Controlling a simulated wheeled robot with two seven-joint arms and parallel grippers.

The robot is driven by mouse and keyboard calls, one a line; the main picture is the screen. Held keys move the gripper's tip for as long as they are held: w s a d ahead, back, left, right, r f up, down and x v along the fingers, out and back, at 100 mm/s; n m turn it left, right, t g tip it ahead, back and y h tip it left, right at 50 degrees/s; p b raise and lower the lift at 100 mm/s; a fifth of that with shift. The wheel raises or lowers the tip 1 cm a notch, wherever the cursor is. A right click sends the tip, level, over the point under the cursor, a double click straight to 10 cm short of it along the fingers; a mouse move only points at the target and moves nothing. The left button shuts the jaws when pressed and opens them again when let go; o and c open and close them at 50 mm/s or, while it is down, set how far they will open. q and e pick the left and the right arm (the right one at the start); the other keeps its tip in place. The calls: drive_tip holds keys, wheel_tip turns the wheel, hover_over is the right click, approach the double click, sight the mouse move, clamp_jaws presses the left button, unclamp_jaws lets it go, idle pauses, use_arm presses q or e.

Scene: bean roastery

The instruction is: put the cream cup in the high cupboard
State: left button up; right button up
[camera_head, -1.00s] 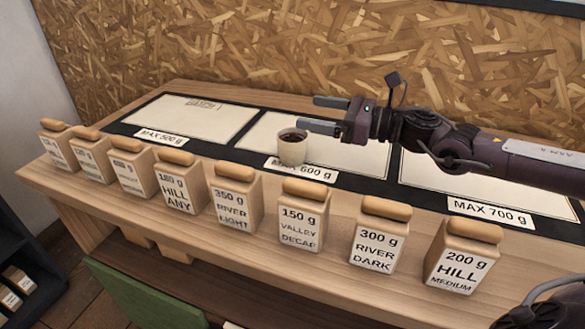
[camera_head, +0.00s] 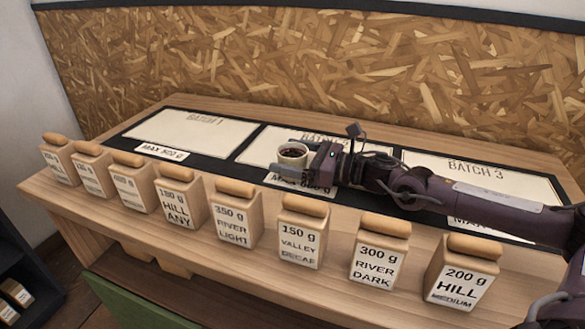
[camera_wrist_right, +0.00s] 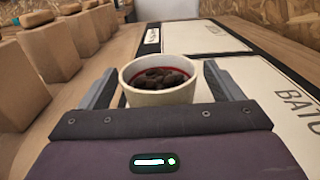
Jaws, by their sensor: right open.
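The cream cup (camera_head: 293,154) stands upright on the table by the front edge of the middle batch panel, with dark contents inside. My right gripper (camera_head: 294,161) is open around the cup, one finger on each side. The fingers also show in the right wrist view (camera_wrist_right: 158,86), with a small gap visible at the right of the cup. My left gripper is not in view. No cupboard shows in these frames.
Several labelled wooden jars, such as the 150 g one (camera_head: 302,231), line the table's front edge close to the cup. The batch 1 panel (camera_head: 190,131) at left is bare. A chipboard wall (camera_head: 300,70) stands behind the table. A green seat or panel (camera_head: 135,300) is below.

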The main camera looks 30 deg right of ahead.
drive_tip(key=shift+x, duration=0.9)
drive_tip(key=c, duration=1.2)
